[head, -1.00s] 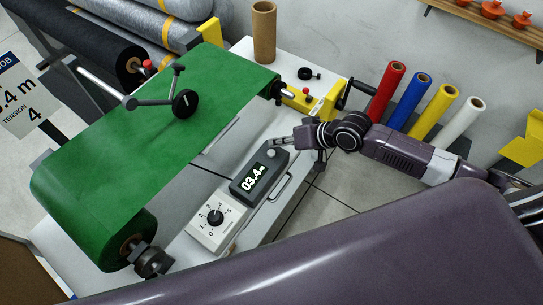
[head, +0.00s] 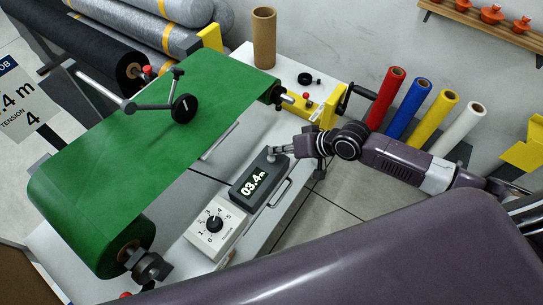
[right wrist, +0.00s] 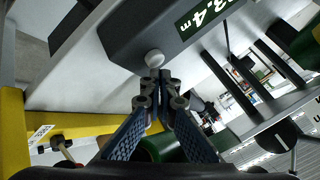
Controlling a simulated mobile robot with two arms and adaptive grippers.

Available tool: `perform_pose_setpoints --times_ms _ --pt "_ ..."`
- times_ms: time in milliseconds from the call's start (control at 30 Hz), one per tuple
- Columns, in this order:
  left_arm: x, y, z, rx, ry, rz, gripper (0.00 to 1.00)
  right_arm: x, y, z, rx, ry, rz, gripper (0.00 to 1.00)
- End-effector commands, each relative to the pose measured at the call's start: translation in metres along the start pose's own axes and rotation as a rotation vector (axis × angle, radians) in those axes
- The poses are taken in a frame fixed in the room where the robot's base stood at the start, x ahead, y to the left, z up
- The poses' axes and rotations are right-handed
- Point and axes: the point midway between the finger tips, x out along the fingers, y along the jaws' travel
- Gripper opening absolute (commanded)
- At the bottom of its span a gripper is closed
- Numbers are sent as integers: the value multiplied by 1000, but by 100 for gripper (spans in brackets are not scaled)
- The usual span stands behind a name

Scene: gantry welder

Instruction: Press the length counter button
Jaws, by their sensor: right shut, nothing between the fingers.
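The length counter (head: 258,183) is a dark box on the white machine bench, its lit display reading 03.4 m. Its button (head: 271,154) is a small pale round knob at the box's far end. In the right wrist view the button (right wrist: 154,58) sits just beyond the fingertips. My right gripper (head: 287,151) is shut and empty, close beside the button at its right. In the right wrist view the shut fingertips (right wrist: 157,79) point at the button; I cannot tell whether they touch it. My left gripper is not in view.
A white tension dial box (head: 214,228) adjoins the counter. A green sheet roll (head: 130,150) covers the left of the bench. A yellow bracket (head: 325,108) with a crank stands behind my gripper. Coloured rolls (head: 386,98) stand at the right.

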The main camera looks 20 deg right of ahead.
Motion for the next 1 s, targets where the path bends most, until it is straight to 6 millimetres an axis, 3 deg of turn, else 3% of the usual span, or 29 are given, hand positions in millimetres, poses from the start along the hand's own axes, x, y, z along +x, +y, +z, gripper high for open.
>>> perform_pose_setpoints --times_ms 1000 --pt "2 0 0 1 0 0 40 6 4 5 0 0 0 0"
